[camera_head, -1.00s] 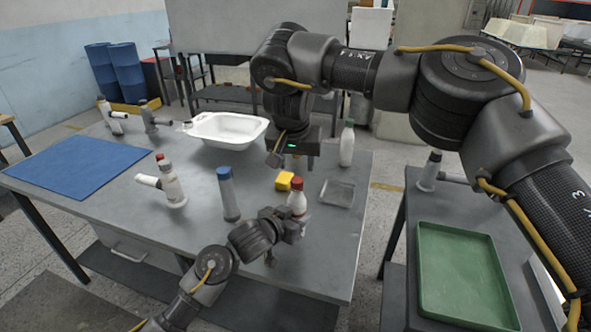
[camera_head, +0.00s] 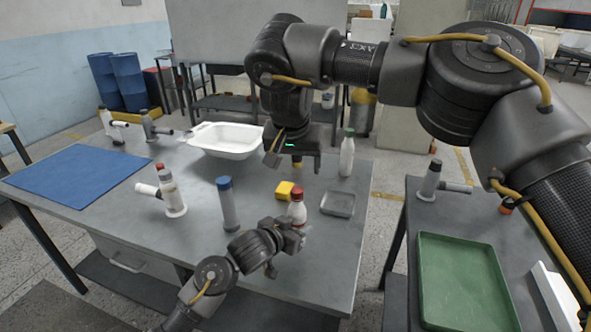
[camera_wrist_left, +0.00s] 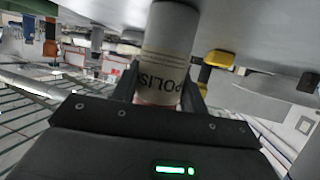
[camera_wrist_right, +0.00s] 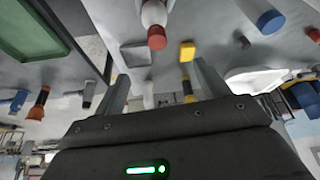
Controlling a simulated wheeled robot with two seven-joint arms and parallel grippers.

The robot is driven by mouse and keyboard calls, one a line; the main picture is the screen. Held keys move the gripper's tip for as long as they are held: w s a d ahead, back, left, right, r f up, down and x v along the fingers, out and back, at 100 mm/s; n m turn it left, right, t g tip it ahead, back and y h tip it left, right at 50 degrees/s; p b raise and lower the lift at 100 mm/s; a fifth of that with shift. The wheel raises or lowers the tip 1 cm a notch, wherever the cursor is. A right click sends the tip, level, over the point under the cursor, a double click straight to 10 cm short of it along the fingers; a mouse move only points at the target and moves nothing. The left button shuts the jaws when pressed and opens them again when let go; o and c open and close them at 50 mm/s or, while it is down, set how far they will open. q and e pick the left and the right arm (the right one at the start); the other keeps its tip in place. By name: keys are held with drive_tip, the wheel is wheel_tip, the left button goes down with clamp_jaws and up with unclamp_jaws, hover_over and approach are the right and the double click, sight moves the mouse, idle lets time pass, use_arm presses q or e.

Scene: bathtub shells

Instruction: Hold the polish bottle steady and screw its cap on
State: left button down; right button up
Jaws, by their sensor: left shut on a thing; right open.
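The polish bottle (camera_head: 297,211) is white and stands upright at the front of the grey table. Its red cap (camera_head: 297,194) sits on top; I cannot tell how tightly. My left gripper (camera_head: 292,230) is shut on the bottle's lower part from the front. In the left wrist view the bottle (camera_wrist_left: 171,45) shows its "POLIS" lettering between the fingers. My right gripper (camera_head: 297,160) is open, pointing down above the table, behind and above the bottle. In the right wrist view the red cap (camera_wrist_right: 157,38) is beyond the open fingers, apart from them.
A yellow block (camera_head: 284,190) lies just behind the bottle. A blue-capped bottle (camera_head: 228,205) stands to its left, a small grey tray (camera_head: 338,203) to its right. A green-capped bottle (camera_head: 347,155) and a white tub (camera_head: 226,141) stand farther back. A green tray (camera_head: 460,285) lies on the side table.

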drive_tip(key=v, duration=0.8)
drive_tip(key=shift+r, duration=0.4)
drive_tip(key=shift+s, duration=0.15)
use_arm(q)
drive_tip(key=c, duration=0.7)
unclamp_jaws()
drive_tip(key=shift+p+v, duration=1.2)
drive_tip(key=shift+v, duration=4.2)
use_arm(e)
drive_tip(key=shift+r, duration=1.15)
